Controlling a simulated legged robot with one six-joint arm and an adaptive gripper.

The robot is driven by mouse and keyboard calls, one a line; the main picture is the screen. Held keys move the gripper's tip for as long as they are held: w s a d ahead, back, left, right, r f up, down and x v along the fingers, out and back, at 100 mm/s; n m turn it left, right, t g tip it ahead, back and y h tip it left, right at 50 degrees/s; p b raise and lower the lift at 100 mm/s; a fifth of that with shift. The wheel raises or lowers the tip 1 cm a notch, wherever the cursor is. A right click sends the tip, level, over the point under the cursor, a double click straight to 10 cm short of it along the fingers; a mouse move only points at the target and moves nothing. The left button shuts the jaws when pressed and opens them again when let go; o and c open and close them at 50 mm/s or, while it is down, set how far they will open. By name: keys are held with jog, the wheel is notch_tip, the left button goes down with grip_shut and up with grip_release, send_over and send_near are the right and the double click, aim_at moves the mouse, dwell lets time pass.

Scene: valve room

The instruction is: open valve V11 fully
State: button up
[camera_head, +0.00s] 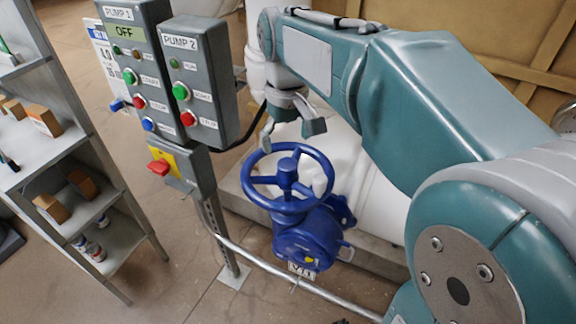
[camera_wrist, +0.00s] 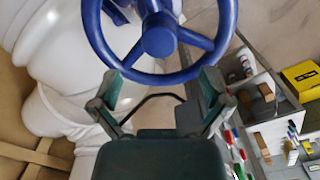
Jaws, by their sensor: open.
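Valve V11 is a blue gear-operated valve (camera_head: 306,238) with a round blue handwheel (camera_head: 288,178) on top and a white tag (camera_head: 301,269) reading V11 at its base. My gripper (camera_head: 290,138) is above the far rim of the handwheel in the head view, its fingers spread. In the wrist view the handwheel (camera_wrist: 160,38) fills the top middle, with its hub and spokes in view. My open gripper (camera_wrist: 160,90) has a finger on each side near the wheel's lower rim, with nothing between them. I cannot tell whether a finger touches the rim.
Pump control boxes, PUMP 1 (camera_head: 138,70) and PUMP 2 (camera_head: 195,85), stand left of the valve on a post with a red switch (camera_head: 158,167). A metal pipe (camera_head: 290,277) runs below the valve. Shelves (camera_head: 70,170) with small boxes stand at far left.

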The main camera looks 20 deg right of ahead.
aim_at(287, 163)
jog(key=m, duration=0.8)
jog(key=m, duration=0.7)
jog(key=shift+m, duration=0.3)
jog(key=shift+f, duration=3.45)
jog(key=shift+c, duration=0.3)
